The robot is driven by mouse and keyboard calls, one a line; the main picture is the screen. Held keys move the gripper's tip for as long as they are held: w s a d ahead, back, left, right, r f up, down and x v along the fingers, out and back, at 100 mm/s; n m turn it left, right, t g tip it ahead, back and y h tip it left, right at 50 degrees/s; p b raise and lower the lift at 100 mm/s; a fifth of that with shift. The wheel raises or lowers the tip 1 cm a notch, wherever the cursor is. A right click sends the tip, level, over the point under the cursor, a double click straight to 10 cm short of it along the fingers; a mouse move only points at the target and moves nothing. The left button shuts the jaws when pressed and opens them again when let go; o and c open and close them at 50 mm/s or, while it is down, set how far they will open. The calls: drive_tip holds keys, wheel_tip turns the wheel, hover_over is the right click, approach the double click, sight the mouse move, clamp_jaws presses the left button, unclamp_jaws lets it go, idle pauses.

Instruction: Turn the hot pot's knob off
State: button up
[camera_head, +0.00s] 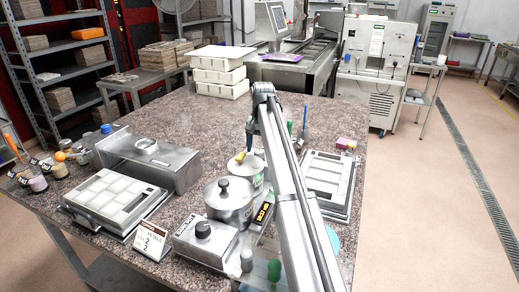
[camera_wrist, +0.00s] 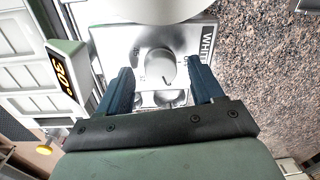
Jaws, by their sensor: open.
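In the wrist view a round grey knob (camera_wrist: 154,66) sits on the pale front panel of a hot pot's control box (camera_wrist: 198,68), labelled WHITE. Small marks ring the knob; I cannot read its setting. My gripper (camera_wrist: 160,73) is open, its two dark blue fingers on either side of the knob in the picture. Nothing is held, and I see no clear contact. A pale round pot (camera_wrist: 150,8) shows at the top edge.
Nearby are another control box (camera_head: 204,241) with a black knob, a sign card (camera_head: 151,239), a mould tray (camera_head: 106,198) and a steel box (camera_head: 148,160). Bare granite (camera_head: 330,130) lies at the back right.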

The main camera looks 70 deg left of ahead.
drive_tip(key=shift+f, duration=0.45)
drive_tip(key=shift+c, duration=0.5)
drive_tip(key=c, duration=1)
drive_tip(key=shift+o, duration=0.2)
